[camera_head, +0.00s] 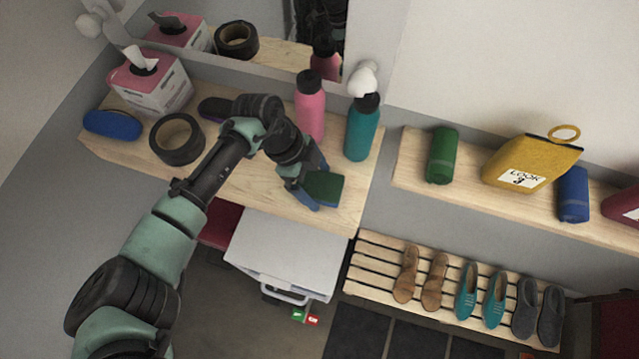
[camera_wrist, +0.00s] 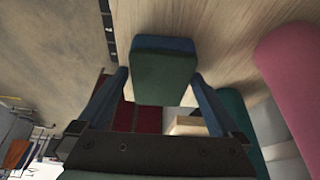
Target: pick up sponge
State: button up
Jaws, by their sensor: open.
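The sponge (camera_head: 326,188) is a small block with a green face and a dark blue layer. It is near the front edge of the wooden counter (camera_head: 345,215), by its right end. In the wrist view the sponge (camera_wrist: 163,78) is ahead of my gripper (camera_wrist: 160,82), between the two blue fingertips. My gripper (camera_head: 314,184) is open, with its fingers on either side of the sponge. I cannot tell whether either finger touches it. My wrist hides part of the counter behind.
A pink bottle (camera_head: 310,108) and a teal bottle (camera_head: 361,130) stand close behind the sponge. A black tape roll (camera_head: 158,148), tissue box (camera_head: 152,88) and blue oval case (camera_head: 112,125) are at left. A white cabinet (camera_head: 285,250) is below the counter.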

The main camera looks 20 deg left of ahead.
aim_at(317, 183)
jog(key=shift+c, duration=0.2)
jog(key=c, duration=1.1)
jog(key=shift+r, duration=0.15)
jog(key=shift+r+p, duration=0.25)
jog(key=shift+p, duration=0.3)
jog(key=shift+r+b, duration=0.3)
jog(key=shift+r, duration=0.1)
notch_tip(317, 183, up, 9)
jog(key=shift+b, duration=0.8)
